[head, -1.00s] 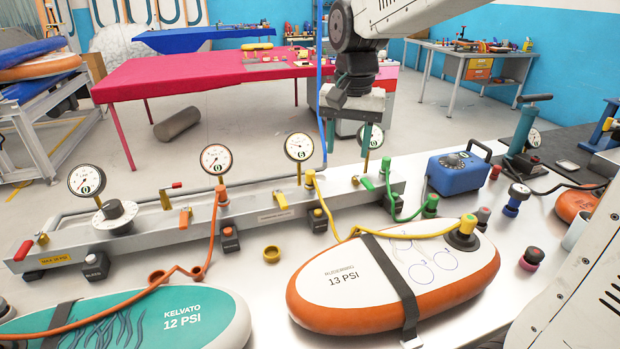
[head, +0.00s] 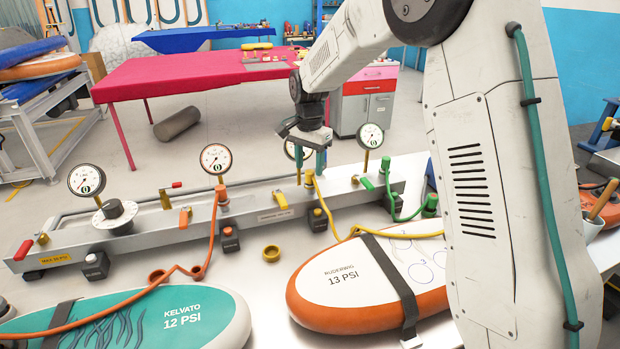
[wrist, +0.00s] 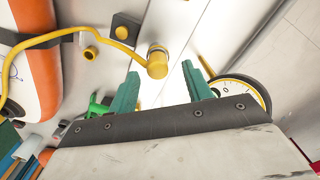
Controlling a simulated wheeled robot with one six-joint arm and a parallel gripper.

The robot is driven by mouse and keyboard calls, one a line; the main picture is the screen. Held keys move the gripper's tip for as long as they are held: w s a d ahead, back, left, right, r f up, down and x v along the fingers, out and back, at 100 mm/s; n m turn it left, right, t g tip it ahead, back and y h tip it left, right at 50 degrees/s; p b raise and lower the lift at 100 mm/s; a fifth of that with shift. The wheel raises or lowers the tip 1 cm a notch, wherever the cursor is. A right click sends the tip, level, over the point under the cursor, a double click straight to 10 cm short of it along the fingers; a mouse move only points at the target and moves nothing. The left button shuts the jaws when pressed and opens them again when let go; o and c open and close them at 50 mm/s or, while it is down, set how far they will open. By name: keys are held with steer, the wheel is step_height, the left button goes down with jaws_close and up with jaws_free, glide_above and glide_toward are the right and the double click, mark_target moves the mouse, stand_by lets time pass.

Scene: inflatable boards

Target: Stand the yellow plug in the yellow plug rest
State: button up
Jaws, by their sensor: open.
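The yellow plug (head: 310,179) appears to be the yellow hose's upright end at the metal rail; the wrist view shows it as a yellow cylinder (wrist: 157,62). My gripper (head: 311,167) is open and empty just above it. In the wrist view the plug lies between and a little beyond the fingertips (wrist: 160,72); I see no grip on it. A black block with a yellow top (head: 317,217) stands in front of the rail, likely the yellow plug rest. It also shows in the wrist view (wrist: 122,31).
A small yellow ring (head: 271,254) lies on the table. Gauges (head: 370,135) rise behind the rail (head: 150,226). The yellow hose (head: 400,233) crosses the orange-edged board (head: 350,275). A teal board (head: 190,318) lies at left. My arm hides the right side.

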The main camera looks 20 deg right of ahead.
mark_target(310, 171)
step_height(310, 171, down, 4)
steer(key=shift+s+r, duration=0.15)
steer(key=shift+r, duration=0.05)
jaws_close()
steer(key=shift+r, duration=0.1)
